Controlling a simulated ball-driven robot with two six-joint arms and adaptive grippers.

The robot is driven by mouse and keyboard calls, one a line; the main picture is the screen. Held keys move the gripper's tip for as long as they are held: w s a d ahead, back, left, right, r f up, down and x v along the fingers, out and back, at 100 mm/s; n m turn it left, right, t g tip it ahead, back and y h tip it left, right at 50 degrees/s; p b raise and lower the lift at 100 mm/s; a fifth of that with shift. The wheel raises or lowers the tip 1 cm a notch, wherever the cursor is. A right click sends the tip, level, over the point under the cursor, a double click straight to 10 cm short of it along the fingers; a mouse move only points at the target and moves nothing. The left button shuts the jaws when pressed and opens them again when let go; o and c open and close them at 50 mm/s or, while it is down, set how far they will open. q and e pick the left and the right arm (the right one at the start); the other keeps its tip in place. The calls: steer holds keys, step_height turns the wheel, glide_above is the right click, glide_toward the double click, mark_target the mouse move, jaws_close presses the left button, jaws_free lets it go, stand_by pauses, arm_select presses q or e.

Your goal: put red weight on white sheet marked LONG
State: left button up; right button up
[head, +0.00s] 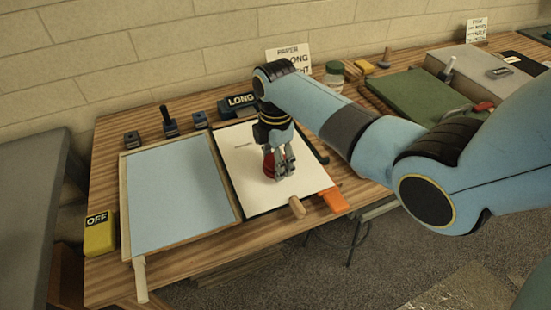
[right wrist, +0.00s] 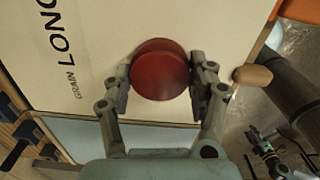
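The white sheet (head: 245,185) lies on a dark-edged board right of the blue tray. Its word LONG reads clearly in the right wrist view (right wrist: 65,25). Whether the weight's underside touches the sheet is hard to tell.
A tray with a pale blue surface (head: 122,200) is on the left. A yellow OFF block (head: 99,234), an orange piece (head: 334,201) and a wooden handle (head: 297,207) lie near the front. A dark LONG block (head: 238,104) and a jar (head: 334,81) stand behind.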

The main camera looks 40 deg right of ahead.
steer(key=o, duration=0.4)
step_height(320, 180, up, 12)
steer(key=shift+r, duration=0.15)
stand_by(0.3)
stand_by(0.4)
